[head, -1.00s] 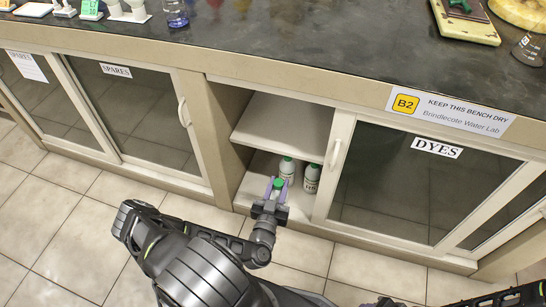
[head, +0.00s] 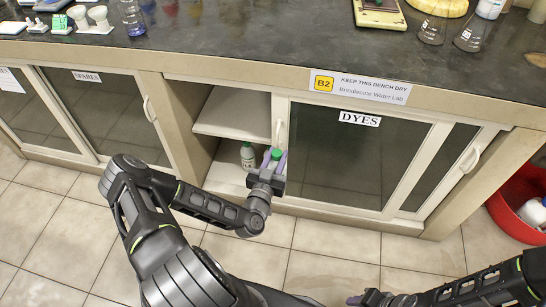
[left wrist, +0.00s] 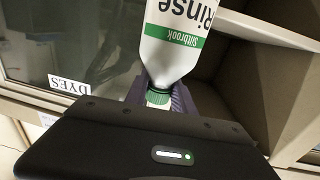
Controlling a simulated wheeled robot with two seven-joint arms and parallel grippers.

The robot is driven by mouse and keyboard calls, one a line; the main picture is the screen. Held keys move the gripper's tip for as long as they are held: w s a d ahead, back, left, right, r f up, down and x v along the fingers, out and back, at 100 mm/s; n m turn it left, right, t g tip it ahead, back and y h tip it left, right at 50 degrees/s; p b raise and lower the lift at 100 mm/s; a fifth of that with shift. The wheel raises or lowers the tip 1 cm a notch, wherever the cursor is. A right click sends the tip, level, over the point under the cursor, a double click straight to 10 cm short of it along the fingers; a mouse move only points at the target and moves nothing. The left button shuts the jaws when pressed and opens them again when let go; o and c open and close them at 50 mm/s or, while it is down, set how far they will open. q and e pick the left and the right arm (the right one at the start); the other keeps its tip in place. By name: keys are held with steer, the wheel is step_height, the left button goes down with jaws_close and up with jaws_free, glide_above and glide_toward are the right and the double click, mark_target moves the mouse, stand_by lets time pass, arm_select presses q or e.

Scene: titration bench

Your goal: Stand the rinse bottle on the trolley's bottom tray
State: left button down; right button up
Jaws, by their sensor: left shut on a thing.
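The rinse bottle is white with a green cap (head: 276,154) and is held in my left gripper (head: 268,170), in front of the cupboard opening and the edge of the dyes door. In the left wrist view the bottle (left wrist: 178,35) shows a "Rinse" label with a green band, its cap between the purple fingers (left wrist: 160,97). The gripper hides most of the bottle in the head view. My right gripper (head: 372,298) is at the bottom edge, too small and cut off to read. The trolley is not in view.
Another white green-capped bottle (head: 248,156) stands in the open cupboard on its lower shelf (head: 226,174). The glass dyes door (head: 350,160) is right of it. A red tub (head: 510,222) stands on the floor at right. Tiled floor in front is clear.

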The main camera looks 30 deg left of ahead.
arm_select(q)
steer(key=w+d+r+p, duration=0.2)
steer(key=r, duration=0.4)
steer(key=w+d+r+m+h+p, duration=0.1)
steer(key=w+d+r+p, duration=0.1)
steer(key=r, duration=0.4)
steer(key=w+d+r+h+p, duration=0.1)
steer(key=d+r+p, duration=0.1)
steer(key=r+p, duration=0.2)
steer(key=shift+w+d+r+m, duration=0.1)
steer(key=shift+w+r+m, duration=0.1)
steer(key=shift+r, duration=0.6)
steer(key=shift+w+d+r+m, duration=0.1)
steer(key=shift+w+r, duration=0.1)
steer(key=shift+r, duration=0.55)
steer(key=d+r+p, duration=0.1)
steer(key=d+r, duration=0.1)
steer(key=r, duration=0.2)
steer(key=w+d+r+h+p, duration=0.1)
steer(key=d+r+p, duration=0.1)
steer(key=r, duration=0.3)
steer(key=d+r+m+h+p, duration=0.1)
steer(key=d+r+p, duration=0.1)
steer(key=r, duration=0.3)
steer(key=shift+w+d+r, duration=0.15)
steer(key=shift+d+r, duration=0.1)
steer(key=shift+d, duration=0.3)
steer(key=shift+a, duration=0.1)
